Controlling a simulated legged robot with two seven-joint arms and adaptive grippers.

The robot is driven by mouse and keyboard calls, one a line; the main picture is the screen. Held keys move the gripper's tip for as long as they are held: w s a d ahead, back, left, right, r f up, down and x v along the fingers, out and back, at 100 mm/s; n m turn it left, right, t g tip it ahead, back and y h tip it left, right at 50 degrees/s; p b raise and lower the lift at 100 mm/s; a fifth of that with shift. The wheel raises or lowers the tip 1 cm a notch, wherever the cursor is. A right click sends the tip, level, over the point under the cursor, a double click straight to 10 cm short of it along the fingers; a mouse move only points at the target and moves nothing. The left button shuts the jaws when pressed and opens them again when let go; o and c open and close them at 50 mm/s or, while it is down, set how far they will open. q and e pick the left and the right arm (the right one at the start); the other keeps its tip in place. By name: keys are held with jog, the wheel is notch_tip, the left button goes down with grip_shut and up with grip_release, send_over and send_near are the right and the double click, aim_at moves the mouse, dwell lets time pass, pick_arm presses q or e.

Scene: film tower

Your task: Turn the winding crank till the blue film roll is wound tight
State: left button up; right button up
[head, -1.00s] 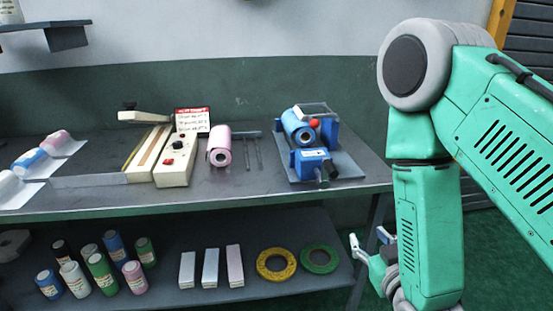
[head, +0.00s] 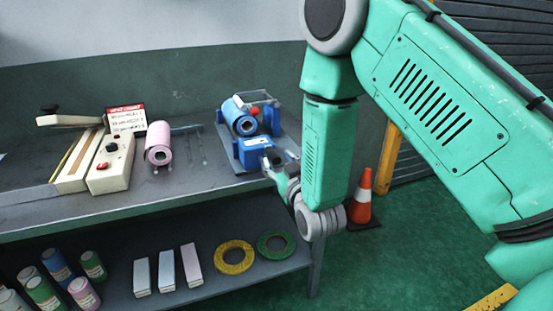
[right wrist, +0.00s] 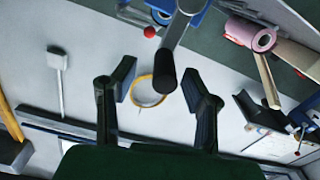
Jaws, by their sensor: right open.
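The blue film roll (head: 240,120) sits in the blue winder (head: 253,150) at the right end of the bench. The winding crank's black handle (head: 272,157) is on the winder's front, partly hidden by my right gripper (head: 276,170). In the right wrist view the crank's black handle (right wrist: 165,95) points in between the two fingers of my right gripper (right wrist: 160,80). The fingers are open, with a visible gap on each side of the handle. My left gripper is in neither view.
A pink roll (head: 158,145) and a cream sealing device (head: 110,165) stand left of the winder. The lower shelf holds a yellow tape ring (head: 218,262), a green tape ring (head: 262,247), boxes and bottles. An orange cone (head: 361,195) stands on the floor at right.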

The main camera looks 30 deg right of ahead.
jog(key=shift+w+d, duration=0.1)
jog(key=shift+w, duration=0.45)
jog(key=shift+a+r, duration=0.15)
jog(key=shift+a, duration=0.35)
grip_shut()
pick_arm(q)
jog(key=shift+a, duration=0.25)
pick_arm(e)
jog(key=shift+d, duration=0.2)
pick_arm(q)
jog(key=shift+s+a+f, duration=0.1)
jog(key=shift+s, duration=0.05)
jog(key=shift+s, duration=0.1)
